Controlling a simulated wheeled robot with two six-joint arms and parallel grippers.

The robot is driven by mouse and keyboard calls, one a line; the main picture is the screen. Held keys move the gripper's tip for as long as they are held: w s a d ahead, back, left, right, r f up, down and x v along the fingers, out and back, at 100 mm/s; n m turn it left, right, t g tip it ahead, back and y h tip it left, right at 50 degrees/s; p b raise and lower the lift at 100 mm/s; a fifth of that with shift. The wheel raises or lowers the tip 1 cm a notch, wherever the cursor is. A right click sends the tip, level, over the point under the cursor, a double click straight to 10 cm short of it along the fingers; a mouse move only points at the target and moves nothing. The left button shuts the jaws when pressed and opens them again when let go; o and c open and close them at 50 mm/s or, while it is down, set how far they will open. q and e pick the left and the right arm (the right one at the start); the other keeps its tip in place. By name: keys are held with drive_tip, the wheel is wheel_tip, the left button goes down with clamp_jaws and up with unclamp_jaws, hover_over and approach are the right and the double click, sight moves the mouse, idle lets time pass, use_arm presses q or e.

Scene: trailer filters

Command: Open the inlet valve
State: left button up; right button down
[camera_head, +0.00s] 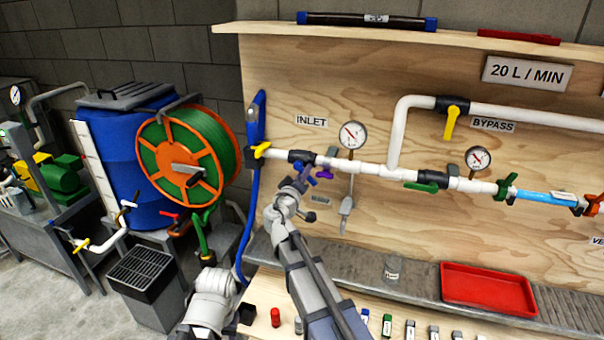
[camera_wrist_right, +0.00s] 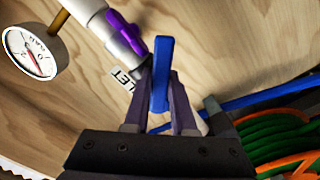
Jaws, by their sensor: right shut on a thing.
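The white inlet pipe (camera_head: 275,153) runs along the plywood panel below the INLET label (camera_head: 311,121). A dark valve body (camera_head: 300,156) sits on it, with a blue lever (camera_wrist_right: 160,70) just below. My right gripper (camera_head: 303,176) reaches up to this lever from below. In the right wrist view its two dark fingers (camera_wrist_right: 159,100) stand on either side of the blue lever and are shut on it. A purple handle (camera_head: 324,173) is close by on the pipe. It also shows in the right wrist view (camera_wrist_right: 127,35). My left gripper cannot be made out.
A yellow valve handle (camera_head: 262,150) is at the pipe's left end. A pressure gauge (camera_head: 352,135) stands to the right, and a green handle (camera_head: 421,187) lies further along. A hose reel (camera_head: 180,160) is at left, a red tray (camera_head: 488,288) at lower right.

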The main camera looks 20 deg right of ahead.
drive_tip(key=n, duration=0.3)
drive_tip(key=r+n+p, duration=0.1)
drive_tip(key=shift+s+d+n, duration=0.15)
drive_tip(key=shift+d+n, duration=0.1)
drive_tip(key=shift+n, duration=0.05)
drive_tip(key=shift+r+n+p, duration=0.2)
drive_tip(key=shift+r+n, duration=0.05)
drive_tip(key=shift+n, duration=0.75)
drive_tip(key=shift+r+n+p, duration=0.15)
drive_tip(key=shift+r+n, duration=0.05)
drive_tip(key=shift+n, duration=0.8)
drive_tip(key=c, duration=0.7)
unclamp_jaws()
drive_tip(key=shift+c, duration=0.2)
drive_tip(key=shift+s, duration=0.1)
drive_tip(key=v, duration=0.7)
drive_tip(key=shift+s+a, duration=0.2)
drive_tip(key=shift+s, duration=0.1)
